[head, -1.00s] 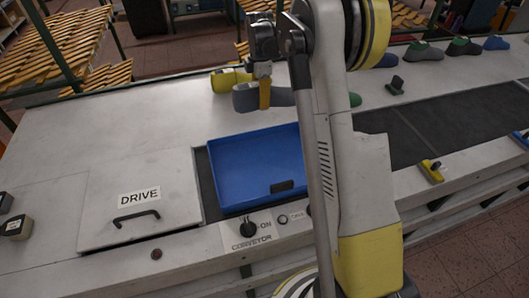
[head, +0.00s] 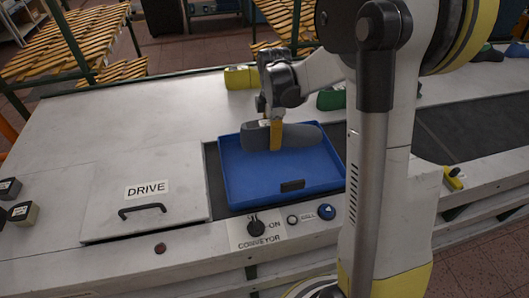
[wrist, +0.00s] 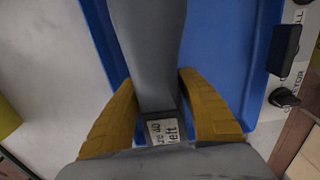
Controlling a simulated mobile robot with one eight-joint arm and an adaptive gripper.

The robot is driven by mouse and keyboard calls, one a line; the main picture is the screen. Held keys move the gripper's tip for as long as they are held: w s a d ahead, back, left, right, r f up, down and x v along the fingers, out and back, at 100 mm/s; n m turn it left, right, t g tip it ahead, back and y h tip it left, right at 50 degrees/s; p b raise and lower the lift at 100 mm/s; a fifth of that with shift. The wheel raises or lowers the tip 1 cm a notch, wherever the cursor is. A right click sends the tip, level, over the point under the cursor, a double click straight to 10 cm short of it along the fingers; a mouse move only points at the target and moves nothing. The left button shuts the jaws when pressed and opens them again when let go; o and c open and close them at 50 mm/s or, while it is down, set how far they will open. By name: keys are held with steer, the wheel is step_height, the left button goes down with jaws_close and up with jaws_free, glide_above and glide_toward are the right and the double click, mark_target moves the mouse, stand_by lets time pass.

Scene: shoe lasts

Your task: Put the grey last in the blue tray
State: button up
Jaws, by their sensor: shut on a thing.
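The grey last (head: 300,136) is held over the far part of the blue tray (head: 262,190). It lies roughly level, its long side running left to right in the head view. My gripper (head: 276,136) is shut on it, with yellow fingers on both sides. In the wrist view the grey last (wrist: 150,50) runs up between the fingers of my gripper (wrist: 158,115), above the blue floor of the tray (wrist: 215,60). A white label with partly readable text shows on the last. I cannot tell how far its underside is from the tray floor.
A yellow-green last (head: 240,78) and a green last (head: 330,99) stand behind the tray. A black handle block (head: 292,185) is at the tray's near wall. The conveyor knob (head: 256,227) and blue button (head: 326,211) are in front. The DRIVE cover (head: 145,195) is at left.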

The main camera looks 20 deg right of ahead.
mark_target(264, 153)
steer(key=shift+w+a+f+b, duration=0.3)
steer(key=shift+w+a+f, duration=0.55)
steer(key=shift+a, duration=0.2)
steer(key=shift+f+b, duration=0.8)
steer(key=shift+f, duration=1.15)
steer(key=shift+f, duration=0.1)
steer(key=o, duration=1.3)
